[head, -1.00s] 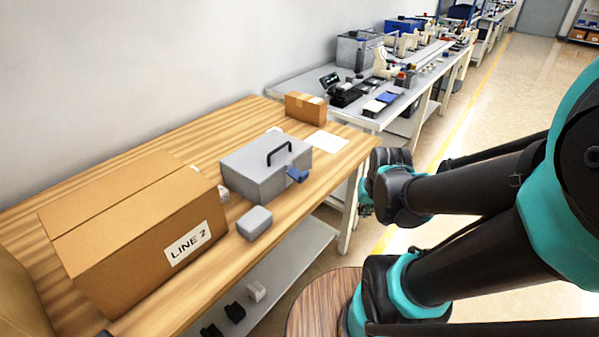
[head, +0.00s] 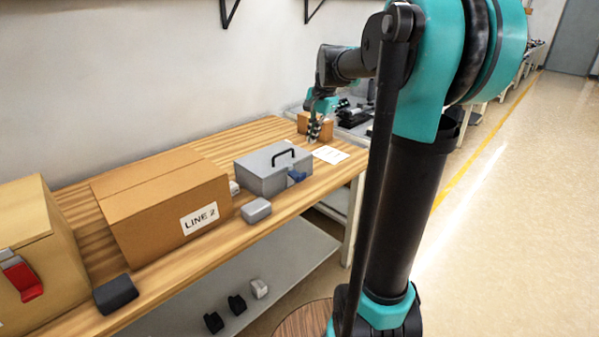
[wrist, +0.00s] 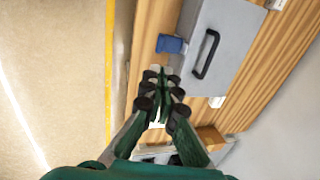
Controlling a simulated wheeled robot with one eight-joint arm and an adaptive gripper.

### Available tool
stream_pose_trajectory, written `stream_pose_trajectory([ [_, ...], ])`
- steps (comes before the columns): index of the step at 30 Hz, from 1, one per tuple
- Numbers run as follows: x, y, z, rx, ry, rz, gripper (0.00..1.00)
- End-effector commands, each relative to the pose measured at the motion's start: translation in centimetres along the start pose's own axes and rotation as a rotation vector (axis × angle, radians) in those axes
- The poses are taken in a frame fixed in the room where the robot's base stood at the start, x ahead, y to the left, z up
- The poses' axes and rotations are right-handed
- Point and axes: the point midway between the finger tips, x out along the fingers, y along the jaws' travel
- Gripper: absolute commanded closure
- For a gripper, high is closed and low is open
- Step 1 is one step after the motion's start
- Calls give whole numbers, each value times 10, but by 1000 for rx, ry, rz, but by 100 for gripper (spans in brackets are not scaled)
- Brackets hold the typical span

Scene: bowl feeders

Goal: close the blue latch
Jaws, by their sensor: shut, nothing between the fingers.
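The blue latch (head: 297,177) is on the front face of the grey metal case (head: 268,180), which has a black handle on its lid and stands on the wooden bench. In the wrist view the blue latch (wrist: 172,44) sticks out from the edge of the grey case (wrist: 229,45). My gripper (head: 316,137) is above the bench beyond the right end of the case, apart from it. In the wrist view my gripper (wrist: 160,78) is shut and empty, its tips appearing just below the latch. I cannot tell the latch's exact angle.
A large cardboard box (head: 165,205) marked LINE 2 stands left of the case. A small grey box (head: 256,210) lies in front of the case. A white paper (head: 331,154) and small carton (head: 303,122) are to its right. A tan case (head: 40,255) with a red latch stands far left.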

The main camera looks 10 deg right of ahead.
Motion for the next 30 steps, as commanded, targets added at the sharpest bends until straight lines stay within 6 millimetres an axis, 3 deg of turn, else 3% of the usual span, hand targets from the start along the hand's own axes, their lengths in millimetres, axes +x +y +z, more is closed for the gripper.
stream_pose_trajectory([
  [11, 11, 0, 0, -3, 1, 0, 100],
  [30, 123, 0, 0, -4, 1, 0, 100],
])
